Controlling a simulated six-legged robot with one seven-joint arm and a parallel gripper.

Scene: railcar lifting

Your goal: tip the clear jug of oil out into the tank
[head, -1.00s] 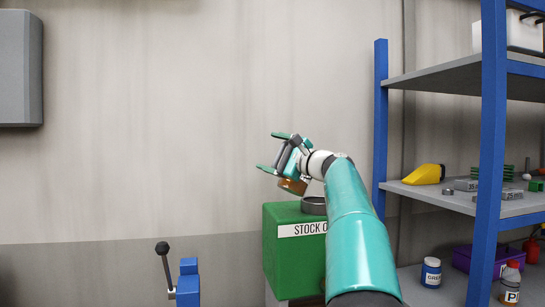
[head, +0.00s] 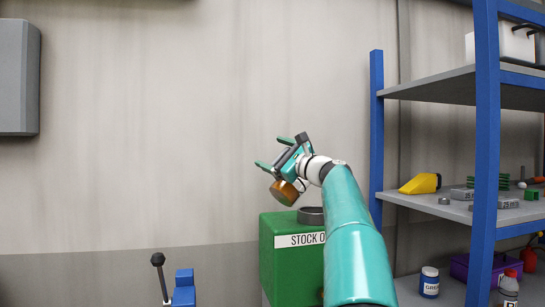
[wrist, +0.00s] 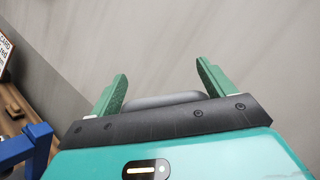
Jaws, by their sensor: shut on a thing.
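The jug shows in the head view as an amber, oil-coloured body (head: 284,193), tilted, just under my gripper and above the tank's left top edge. My gripper (head: 268,150) has its two green fingers pointing up and left. In the wrist view a grey rounded part (wrist: 165,100) sits between the fingers of my gripper (wrist: 162,68), and they are shut on it. The tank is a green box (head: 278,262) labelled "STOCK O…" with a grey ring opening (head: 311,215) on top. My arm hides its right side. I cannot see any oil stream.
A blue-posted shelf unit (head: 377,120) stands at the right with a yellow scoop (head: 420,184) and a grease tub (head: 429,282). A blue fixture with a lever (head: 184,289) is low left of the tank.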

